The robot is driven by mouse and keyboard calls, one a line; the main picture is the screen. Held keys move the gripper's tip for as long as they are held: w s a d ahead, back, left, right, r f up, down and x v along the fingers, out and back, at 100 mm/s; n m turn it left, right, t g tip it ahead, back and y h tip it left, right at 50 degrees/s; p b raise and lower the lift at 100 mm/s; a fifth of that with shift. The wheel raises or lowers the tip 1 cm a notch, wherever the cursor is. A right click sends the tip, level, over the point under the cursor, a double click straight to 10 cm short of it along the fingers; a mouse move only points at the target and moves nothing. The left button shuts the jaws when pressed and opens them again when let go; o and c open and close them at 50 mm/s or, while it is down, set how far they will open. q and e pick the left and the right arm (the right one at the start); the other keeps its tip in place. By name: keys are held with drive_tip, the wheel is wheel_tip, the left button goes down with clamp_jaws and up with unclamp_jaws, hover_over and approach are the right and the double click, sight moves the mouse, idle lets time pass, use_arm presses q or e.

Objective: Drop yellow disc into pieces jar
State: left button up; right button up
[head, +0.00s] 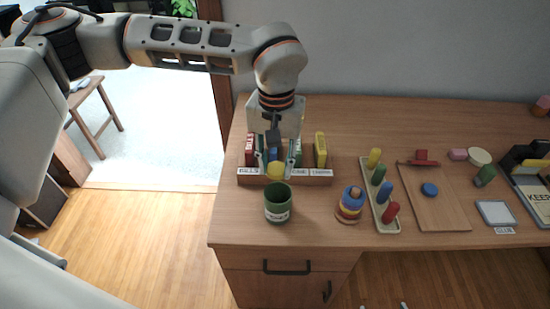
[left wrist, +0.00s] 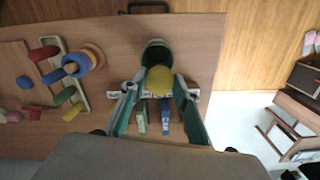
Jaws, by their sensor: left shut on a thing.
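My left gripper (head: 277,160) is shut on the yellow disc (head: 275,170), which sits between its fingertips. The green pieces jar (head: 278,205) stands upright on the desk with a pale label on its front. In the head view the disc shows just above and behind the jar's rim. In the left wrist view the disc (left wrist: 159,80) overlaps the near part of the open jar (left wrist: 153,47); I cannot tell the height between them. Two small pale tips at the bottom edge of the head view may be my right gripper (head: 383,306); the rest is out of frame.
A labelled wooden rack (head: 320,177) with upright coloured boxes stands behind the jar. A stacking-ring toy (head: 350,204) is to the jar's right, then a tray of coloured pegs (head: 367,190) and a wooden board (head: 440,215). The desk left of the jar is clear.

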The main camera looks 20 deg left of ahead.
use_arm(q)
drive_tip(key=shift+s+a, duration=0.15)
drive_tip(key=shift+a, duration=0.3)
drive_tip(key=shift+f, duration=0.15)
drive_tip(key=shift+f+b, duration=0.5)
drive_tip(key=shift+f, duration=0.05)
wheel_tip(320, 180, down, 5)
drive_tip(key=b, duration=0.3)
drive_tip(key=shift+r, duration=0.15)
drive_tip(key=o, duration=0.9)
drive_tip(key=shift+c, duration=0.2)
wheel_tip(320, 180, up, 12)
hover_over(271, 169)
use_arm(e)
drive_tip(key=f, duration=0.3)
drive_tip(key=shift+w+a, duration=0.1)
drive_tip(key=shift+w, duration=0.15)
